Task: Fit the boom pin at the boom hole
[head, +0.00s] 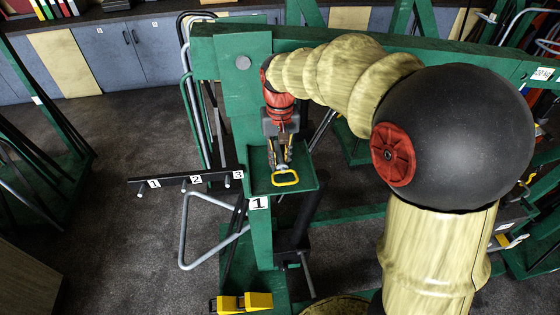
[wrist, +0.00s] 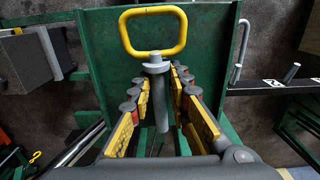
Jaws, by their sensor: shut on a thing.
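The boom pin, with a yellow loop handle and a grey shaft, is at my gripper (head: 281,158) in the head view; its handle (head: 286,178) shows just below the fingers. In the wrist view the pin (wrist: 155,48) has its loop at the far end and its shaft running back between the fingers. My gripper (wrist: 156,84) is shut on the pin, over a green tray (head: 312,184) fixed to the green post. Whether the pin touches the tray is unclear. I cannot make out the boom hole for certain; a grey round spot (head: 243,62) shows high on the post.
A black rail (head: 170,182) with pegs numbered 1 to 3 runs left of the tray. A grey bent tube (head: 184,232) hangs below it. Green frames stand around; carpet at left is open.

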